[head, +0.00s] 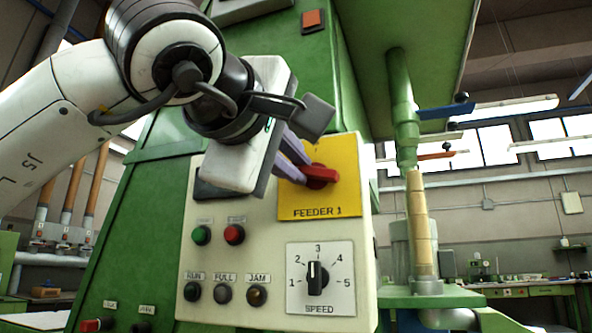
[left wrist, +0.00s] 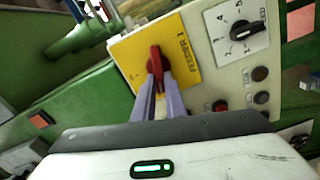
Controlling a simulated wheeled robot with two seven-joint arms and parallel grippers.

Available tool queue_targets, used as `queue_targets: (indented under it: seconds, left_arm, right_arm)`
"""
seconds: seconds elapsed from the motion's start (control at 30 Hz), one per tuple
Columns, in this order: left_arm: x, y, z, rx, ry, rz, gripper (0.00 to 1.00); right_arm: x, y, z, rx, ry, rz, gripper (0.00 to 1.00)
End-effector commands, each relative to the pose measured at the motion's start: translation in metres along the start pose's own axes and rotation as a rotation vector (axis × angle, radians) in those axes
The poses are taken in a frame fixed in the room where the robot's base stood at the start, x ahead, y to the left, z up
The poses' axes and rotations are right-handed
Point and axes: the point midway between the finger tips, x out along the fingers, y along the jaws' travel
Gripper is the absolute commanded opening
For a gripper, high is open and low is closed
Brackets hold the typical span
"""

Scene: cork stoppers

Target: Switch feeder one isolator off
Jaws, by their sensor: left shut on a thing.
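The feeder one isolator is a red rotary handle (head: 322,174) on a yellow plate (head: 347,200) marked FEEDER 1, at the panel's upper right. In the head view the handle looks roughly level across the plate. My left gripper (head: 307,172) reaches in from the left, its pale purple fingers shut on the handle. In the left wrist view the fingers (left wrist: 163,82) sit either side of the red handle (left wrist: 155,60), with the yellow plate (left wrist: 185,62) around it. The gripper body and fingers hide part of the plate and any position marks there. My right gripper is not in view.
Below the isolator, the cream panel (head: 262,262) carries a black SPEED knob (head: 318,278), a green button (head: 201,235), a red button (head: 234,234) and several lamps. A green pipe with a tan column (head: 419,225) stands to the right. Open space lies in front of the panel.

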Motion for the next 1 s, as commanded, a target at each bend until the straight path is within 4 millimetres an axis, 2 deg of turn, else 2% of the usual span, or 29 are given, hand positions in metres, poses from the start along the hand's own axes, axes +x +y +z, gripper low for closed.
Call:
queue_targets:
  seconds: [0.4, 1.0]
  left_arm:
    - [0.000, -0.006, 0.001, -0.243, -0.001, -0.003, 0.00]
    - [0.000, -0.006, 0.002, -0.301, -0.001, -0.003, 0.00]
  right_arm:
    - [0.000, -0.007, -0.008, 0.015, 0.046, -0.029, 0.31]
    - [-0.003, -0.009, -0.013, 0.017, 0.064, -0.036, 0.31]
